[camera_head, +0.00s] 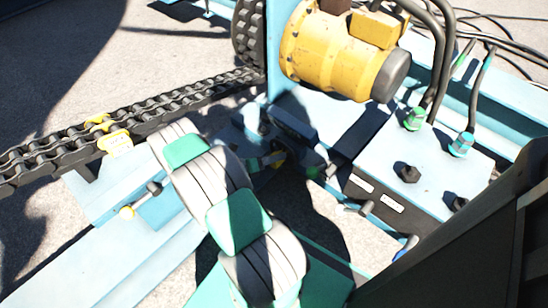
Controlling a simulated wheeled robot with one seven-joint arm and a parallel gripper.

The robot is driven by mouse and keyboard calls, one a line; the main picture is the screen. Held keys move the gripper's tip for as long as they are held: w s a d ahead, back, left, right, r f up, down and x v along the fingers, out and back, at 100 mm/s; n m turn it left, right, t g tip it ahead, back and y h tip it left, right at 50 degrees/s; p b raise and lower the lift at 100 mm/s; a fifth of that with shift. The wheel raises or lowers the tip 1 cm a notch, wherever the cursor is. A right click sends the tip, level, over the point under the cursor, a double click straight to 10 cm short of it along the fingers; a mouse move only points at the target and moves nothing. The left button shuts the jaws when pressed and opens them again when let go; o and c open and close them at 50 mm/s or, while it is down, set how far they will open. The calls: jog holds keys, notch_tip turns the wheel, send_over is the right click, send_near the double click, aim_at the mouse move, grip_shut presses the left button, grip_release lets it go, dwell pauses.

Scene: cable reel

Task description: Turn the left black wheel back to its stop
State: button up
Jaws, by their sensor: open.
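Two small black wheels sit on top of the light-blue valve box at the right. The left black wheel (407,174) stands near the middle of the box top. The other black wheel (457,204) is to its right and nearer, partly in shade. How far either wheel is turned cannot be made out. My white and teal arm rises from the bottom middle toward the upper left, apart from the wheels. I cannot make out my gripper or its fingers in this view.
Hoses with a green fitting (414,118) and a blue fitting (461,145) rise behind the wheels. A yellow motor (335,48) stands at top middle. A heavy chain (150,112) runs at left. A dark beam (455,245) crosses the lower right, near the right wheel.

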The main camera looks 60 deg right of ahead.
jog(key=o, duration=0.4)
jog(key=shift+w, duration=0.1)
jog(key=shift+c, duration=0.2)
jog(key=p+v, duration=0.2)
jog(key=v, duration=0.6)
